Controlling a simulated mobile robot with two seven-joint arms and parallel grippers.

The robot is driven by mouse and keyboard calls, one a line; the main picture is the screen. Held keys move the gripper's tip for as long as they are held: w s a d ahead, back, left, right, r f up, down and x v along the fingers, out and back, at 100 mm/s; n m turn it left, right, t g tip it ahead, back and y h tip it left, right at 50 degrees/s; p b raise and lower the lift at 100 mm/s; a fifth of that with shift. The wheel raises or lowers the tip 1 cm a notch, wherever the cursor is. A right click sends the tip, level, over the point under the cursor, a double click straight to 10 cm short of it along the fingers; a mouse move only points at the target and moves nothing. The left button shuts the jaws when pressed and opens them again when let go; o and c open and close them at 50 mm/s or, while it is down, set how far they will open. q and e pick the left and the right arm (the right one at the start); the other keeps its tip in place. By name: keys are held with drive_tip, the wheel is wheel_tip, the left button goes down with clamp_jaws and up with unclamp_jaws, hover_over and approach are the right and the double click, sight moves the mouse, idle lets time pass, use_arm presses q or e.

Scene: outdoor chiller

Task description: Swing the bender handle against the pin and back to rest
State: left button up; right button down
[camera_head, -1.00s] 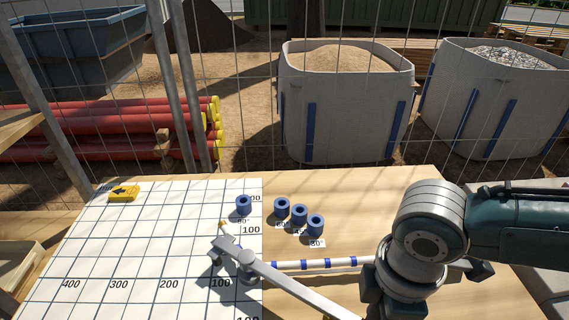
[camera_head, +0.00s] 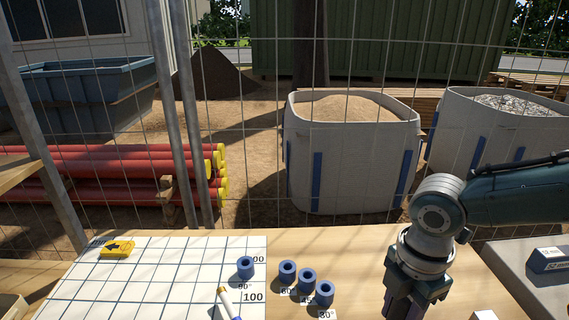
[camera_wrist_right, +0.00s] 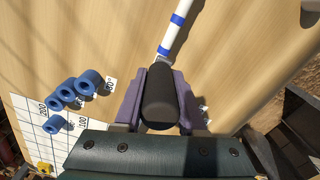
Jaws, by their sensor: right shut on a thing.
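My right gripper (camera_head: 404,303) points down over the right part of the wooden table in the head view. In the right wrist view it (camera_wrist_right: 160,78) is shut on the black grip of the bender handle (camera_wrist_right: 160,100). A white tube with blue bands (camera_wrist_right: 175,35) runs beyond the grip. In the head view a white tube end with a yellow tip (camera_head: 227,301) shows at the lower edge. The bender's body is below the head view's frame. A blue ring (camera_head: 245,268) stands by the 90° mark. My left gripper is not in view.
Three more blue rings (camera_head: 287,272) stand by angle labels. A yellow block with a black arrow (camera_head: 117,249) lies on the white grid sheet (camera_head: 165,265). A wire fence runs behind the table, with sand bags (camera_head: 345,160) and red pipes (camera_head: 110,165) beyond.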

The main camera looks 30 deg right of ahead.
drive_tip(key=shift+w, duration=0.1)
idle(0.3)
drive_tip(key=c, duration=0.5)
unclamp_jaws()
wheel_tip(320, 180, up, 9)
drive_tip(key=shift+f+p, duration=0.1)
drive_tip(key=shift+p, duration=0.9)
drive_tip(key=shift+r, duration=0.6)
